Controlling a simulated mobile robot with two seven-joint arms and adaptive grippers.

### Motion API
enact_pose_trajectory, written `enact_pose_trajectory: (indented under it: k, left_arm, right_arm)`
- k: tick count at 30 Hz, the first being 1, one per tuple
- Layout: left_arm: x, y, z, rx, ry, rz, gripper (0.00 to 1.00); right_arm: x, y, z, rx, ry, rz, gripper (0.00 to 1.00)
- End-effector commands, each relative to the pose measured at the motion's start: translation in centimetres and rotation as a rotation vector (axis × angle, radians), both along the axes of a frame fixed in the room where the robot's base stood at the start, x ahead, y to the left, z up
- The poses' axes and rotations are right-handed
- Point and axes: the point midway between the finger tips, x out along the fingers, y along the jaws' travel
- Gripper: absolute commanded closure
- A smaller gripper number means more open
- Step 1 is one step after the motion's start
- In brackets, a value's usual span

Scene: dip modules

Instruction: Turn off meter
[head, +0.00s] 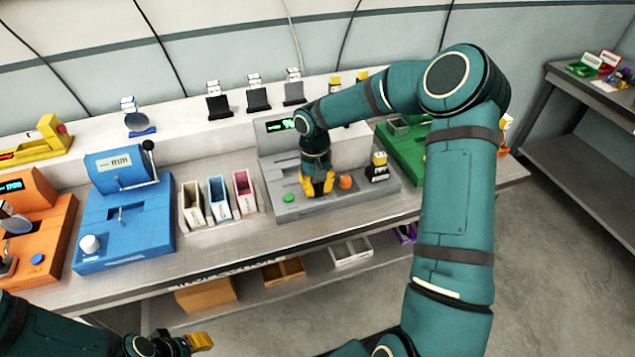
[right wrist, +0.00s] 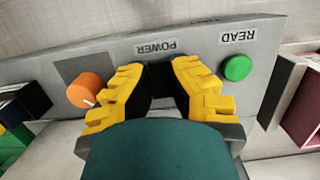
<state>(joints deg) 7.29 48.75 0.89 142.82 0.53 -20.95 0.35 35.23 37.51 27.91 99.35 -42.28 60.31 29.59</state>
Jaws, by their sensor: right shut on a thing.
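The grey meter (head: 290,213) stands on the bench with a lit green display (head: 280,125), partly hidden by my right arm. A green READ button (right wrist: 237,68) and an orange knob (right wrist: 86,91) are on its panel; they also show in the head view. My right gripper (head: 318,184) is over the panel between them, at the POWER label (right wrist: 155,47). In the right wrist view its yellow fingers (right wrist: 163,82) are around the power switch, which they mostly hide. My left gripper (head: 198,342) is at the bottom left edge, in front of the bench, its jaw opening unclear.
A blue device (head: 125,222) and an orange device (head: 50,230) stand left of the meter. Three narrow bins (head: 218,197) are beside it. A green device (head: 405,150) stands further right.

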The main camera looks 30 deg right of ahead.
Motion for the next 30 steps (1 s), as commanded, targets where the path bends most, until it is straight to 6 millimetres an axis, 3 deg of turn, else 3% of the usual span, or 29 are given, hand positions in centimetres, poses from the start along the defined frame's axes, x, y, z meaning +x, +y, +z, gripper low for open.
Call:
enact_pose_trajectory:
  k: [4,16,17,19,20,30]
  left_arm:
    - [0.4,0.07,1.4,0.002,-0.009,0.007,0.53]
    - [0.48,0.09,1.41,0.003,-0.011,0.009,0.53]
    - [0.48,0.09,1.41,0.003,-0.011,0.009,0.53]
    - [0.47,0.09,1.41,0.003,-0.011,0.009,0.53]
    - [0.47,0.09,1.41,0.002,-0.011,0.009,0.53]
    - [0.46,0.08,1.46,0.002,-0.011,0.008,0.53]
  right_arm:
    - [-0.16,0.04,-0.19,0.019,0.084,0.0,1.0]
    - [-0.3,0.03,-0.57,0.027,0.111,0.001,1.0]
    - [-0.31,0.03,-0.58,0.027,0.112,0.002,0.73]
    - [-0.28,0.03,-0.54,0.027,0.11,0.002,0.48]
    - [-0.24,0.03,-0.5,0.026,0.109,0.001,0.43]
    - [0.05,-0.01,-0.01,0.024,0.1,0.001,0.43]
